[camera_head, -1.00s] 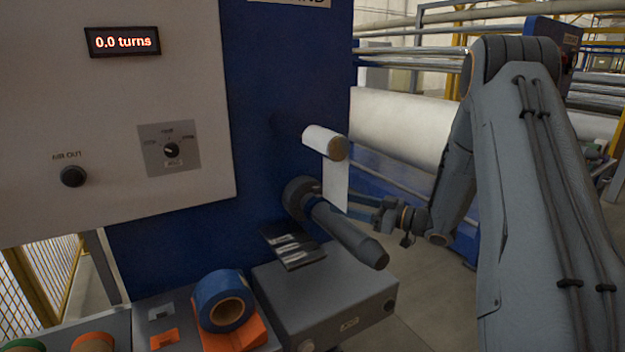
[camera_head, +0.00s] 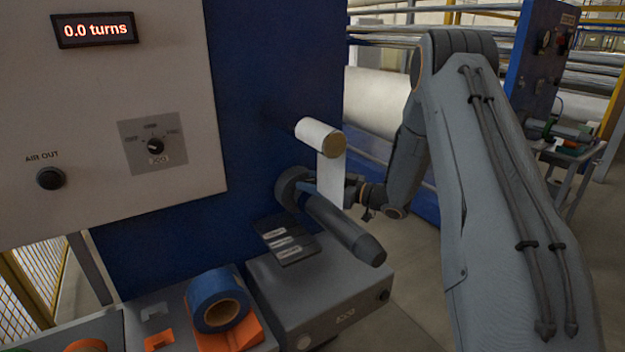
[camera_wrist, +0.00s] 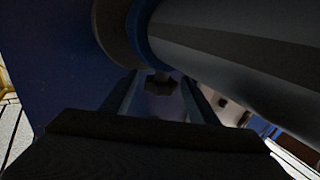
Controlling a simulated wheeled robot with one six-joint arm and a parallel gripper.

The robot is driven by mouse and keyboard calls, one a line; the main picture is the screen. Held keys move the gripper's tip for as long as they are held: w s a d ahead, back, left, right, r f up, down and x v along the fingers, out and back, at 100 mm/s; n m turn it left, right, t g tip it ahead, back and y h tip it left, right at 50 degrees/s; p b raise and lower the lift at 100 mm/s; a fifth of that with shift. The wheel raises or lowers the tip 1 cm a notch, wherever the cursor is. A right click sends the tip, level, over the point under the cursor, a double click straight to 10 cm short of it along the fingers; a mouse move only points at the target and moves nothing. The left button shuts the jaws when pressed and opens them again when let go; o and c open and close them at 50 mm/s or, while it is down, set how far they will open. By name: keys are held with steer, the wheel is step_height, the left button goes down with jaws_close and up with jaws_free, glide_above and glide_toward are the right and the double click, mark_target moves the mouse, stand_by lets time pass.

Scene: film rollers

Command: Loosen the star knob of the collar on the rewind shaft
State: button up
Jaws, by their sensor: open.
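The rewind shaft (camera_head: 343,228) is a dark grey cylinder sticking out of the blue panel. The dark collar (camera_head: 287,187) is around its base, and the collar also shows in the wrist view (camera_wrist: 116,30), beside a blue ring (camera_wrist: 143,30). The small dark star knob (camera_wrist: 160,84) shows below the collar in the wrist view. My gripper (camera_wrist: 158,92) is open, one finger on each side of the knob. Whether the fingers touch it is too dark to tell. In the head view the knob is hidden, and my gripper (camera_head: 318,188) is behind the shaft, partly covered.
A white film roll (camera_head: 318,133) with a hanging strip is above the shaft. A grey box (camera_head: 330,310) with a dark label plate (camera_head: 284,240) stands below. A blue tape roll (camera_head: 217,300) sits on an orange holder. The display (camera_head: 95,29) reads 0.0 turns.

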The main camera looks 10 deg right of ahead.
steer(key=shift+a, duration=0.1)
steer(key=c, duration=1)
steer(key=n+g+y+b, duration=0.1)
steer(key=n+g+b, duration=0.1)
steer(key=b, duration=0.1)
steer(key=shift+w+f+g+y, duration=0.2)
steer(key=shift+g+y, duration=0.1)
steer(key=shift+y, duration=0.1)
steer(key=shift+c, duration=0.2)
steer(key=n+g+y+b, duration=0.1)
steer(key=n+g+b, duration=0.1)
steer(key=shift+g+b, duration=0.3)
steer(key=shift+g, duration=0.1)
steer(key=shift+s+r+n+g+y+b, duration=0.1)
steer(key=shift+r+n+g+y+b, duration=0.1)
steer(key=shift+n+g+y+b, duration=0.2)
steer(key=o, duration=1)
steer(key=shift+o, duration=0.2)
